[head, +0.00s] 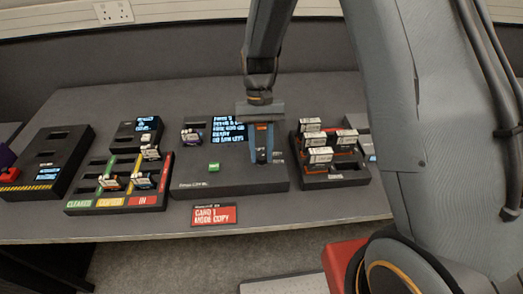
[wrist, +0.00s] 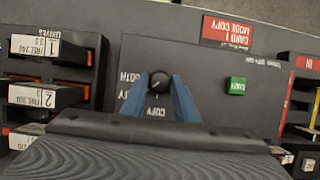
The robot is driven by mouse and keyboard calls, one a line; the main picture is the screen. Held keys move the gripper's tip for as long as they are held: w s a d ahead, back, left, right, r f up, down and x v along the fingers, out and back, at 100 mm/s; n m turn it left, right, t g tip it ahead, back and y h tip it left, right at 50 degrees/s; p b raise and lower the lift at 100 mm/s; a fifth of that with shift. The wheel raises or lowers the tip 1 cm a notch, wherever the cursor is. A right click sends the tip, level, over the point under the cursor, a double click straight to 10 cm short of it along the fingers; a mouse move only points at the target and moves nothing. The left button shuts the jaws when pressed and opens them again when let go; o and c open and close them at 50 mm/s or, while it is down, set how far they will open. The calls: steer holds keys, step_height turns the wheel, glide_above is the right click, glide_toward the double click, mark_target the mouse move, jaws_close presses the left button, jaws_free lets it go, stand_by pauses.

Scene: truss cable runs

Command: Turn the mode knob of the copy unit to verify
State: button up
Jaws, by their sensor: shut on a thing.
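The copy unit is a dark, flat console (head: 235,180) in the middle of the desk; its panel also fills the centre of the wrist view (wrist: 205,60). Its round black mode knob (wrist: 158,82) has a small white mark. White lettering beside the knob shows upside down; BOTH and COPY can be made out, the rest is partly covered. My gripper (wrist: 159,88) has its blue fingers on either side of the knob, shut on it. In the head view my gripper (head: 264,158) reaches down onto the console's right part, and its fingers hide the knob.
A green button (wrist: 236,86) sits beside the knob. A red sign (head: 214,215) reading CARD 1 MODE COPY lies in front. A rack of labelled drives (head: 335,181) stands right of the console, a coloured tray (head: 115,203) left. The console's screen (head: 228,129) is lit.

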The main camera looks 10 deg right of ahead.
stand_by(0.3)
steer(key=o, duration=1)
steer(key=shift+o, duration=0.2)
steer(key=shift+r, duration=0.1)
steer(key=b+v, duration=0.2)
steer(key=v, duration=0.5)
steer(key=shift+r, duration=0.35)
steer(key=shift+w, duration=0.15)
steer(key=s+d+r+t, duration=0.1)
steer(key=s+d+t, duration=0.5)
steer(key=s+d, duration=0.5)
steer(key=shift+s+d+r, duration=0.4)
steer(key=shift+d, duration=0.35)
